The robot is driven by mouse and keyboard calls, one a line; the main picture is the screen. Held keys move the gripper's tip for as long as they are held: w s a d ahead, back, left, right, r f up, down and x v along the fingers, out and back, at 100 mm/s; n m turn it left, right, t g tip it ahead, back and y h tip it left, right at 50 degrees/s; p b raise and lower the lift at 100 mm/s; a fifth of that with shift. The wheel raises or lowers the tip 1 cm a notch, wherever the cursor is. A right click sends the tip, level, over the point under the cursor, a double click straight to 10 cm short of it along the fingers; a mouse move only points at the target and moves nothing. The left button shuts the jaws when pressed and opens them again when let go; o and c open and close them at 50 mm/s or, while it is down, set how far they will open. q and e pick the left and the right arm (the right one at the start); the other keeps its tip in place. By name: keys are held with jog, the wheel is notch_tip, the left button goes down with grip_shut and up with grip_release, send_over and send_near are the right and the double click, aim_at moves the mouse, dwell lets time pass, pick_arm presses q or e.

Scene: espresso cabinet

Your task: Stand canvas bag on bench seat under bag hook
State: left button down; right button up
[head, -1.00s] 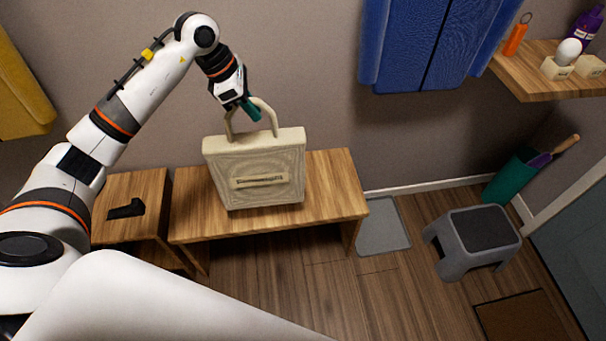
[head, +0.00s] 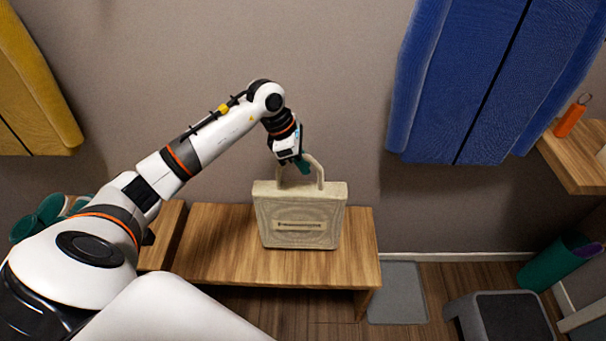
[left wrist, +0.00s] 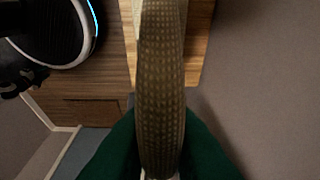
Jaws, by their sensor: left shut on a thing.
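The cream canvas bag (head: 298,217) is upright at the bench seat (head: 215,245) in the head view, its handle loop rising from its top. Its base appears to meet the wooden seat, but I cannot tell whether it bears its full weight there. My left gripper (head: 301,164) is shut on the bag's handle, above the bag. In the left wrist view the woven handle (left wrist: 160,90) runs between the green fingers (left wrist: 160,160). The bag hook does not show. My right gripper is not in view.
A grey mat (head: 397,292) and a grey step stool (head: 505,316) are on the floor to the right. A wooden shelf (head: 578,160) juts out at the far right. Bare seat lies on both sides of the bag.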

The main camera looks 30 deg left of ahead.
aim_at(303, 188)
pick_arm(q)
jog(key=shift+f, duration=1.85)
jog(key=c, duration=1.4)
grip_release()
jog(key=v, duration=1.2)
jog(key=shift+d, duration=0.15)
